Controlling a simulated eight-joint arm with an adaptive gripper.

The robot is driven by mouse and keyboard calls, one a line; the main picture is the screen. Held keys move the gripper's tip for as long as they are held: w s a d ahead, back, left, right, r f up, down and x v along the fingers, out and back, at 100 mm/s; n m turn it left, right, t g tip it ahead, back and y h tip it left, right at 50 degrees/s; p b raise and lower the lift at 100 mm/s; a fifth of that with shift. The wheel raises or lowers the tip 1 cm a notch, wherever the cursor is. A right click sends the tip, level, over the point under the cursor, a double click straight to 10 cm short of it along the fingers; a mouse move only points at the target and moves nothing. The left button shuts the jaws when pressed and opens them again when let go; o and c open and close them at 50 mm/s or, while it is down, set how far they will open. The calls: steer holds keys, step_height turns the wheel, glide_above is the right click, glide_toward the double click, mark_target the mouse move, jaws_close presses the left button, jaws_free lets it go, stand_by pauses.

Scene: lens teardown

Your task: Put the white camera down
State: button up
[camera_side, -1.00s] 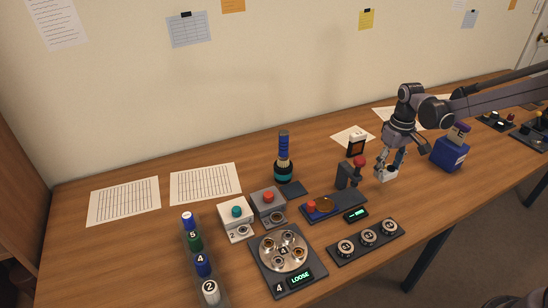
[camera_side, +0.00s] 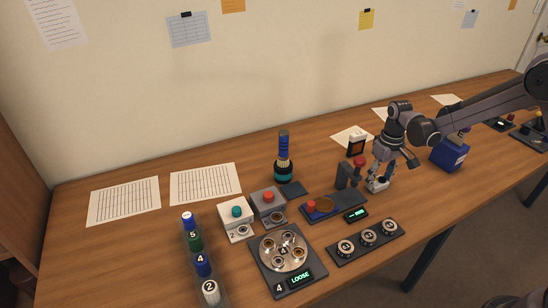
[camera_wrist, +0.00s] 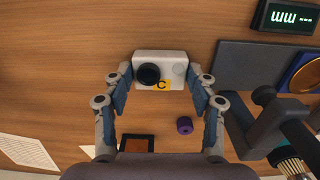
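The white camera (camera_wrist: 172,63) has a dark round lens and a yellow label with a C. In the wrist view it sits between the fingertips of my gripper (camera_wrist: 160,76), with a finger close against each side. In the side view the white camera (camera_side: 376,186) is low, at or just above the wooden table, under my gripper (camera_side: 379,177). My gripper looks shut on it. Whether its underside touches the table I cannot tell.
A dark stand (camera_side: 346,174) and a platform with a red knob and gold disc (camera_side: 324,206) are close on the left. A small display (camera_side: 356,214) and a three-dial tray (camera_side: 346,255) lie in front. A blue box (camera_side: 449,153) stands right. A purple cylinder (camera_wrist: 184,125) lies nearby.

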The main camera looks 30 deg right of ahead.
mark_target(377, 181)
steer(key=shift+o, duration=1.3)
steer(key=shift+r, duration=0.1)
step_height(377, 181, up, 11)
steer(key=s+a+r+t, duration=0.3)
steer(key=s+a, duration=0.1)
steer(key=s, duration=0.4)
steer(key=s+a+r+t, duration=0.3)
steer(key=s+a, duration=0.2)
steer(key=s, duration=0.4)
steer(key=shift+s+a+r+t, duration=0.15)
steer(key=shift+a+t, duration=0.15)
steer(key=shift+o, duration=0.4)
steer(key=shift+s+a+f+t, duration=0.2)
steer(key=shift+s+f+t, duration=0.1)
steer(key=shift+s, duration=0.2)
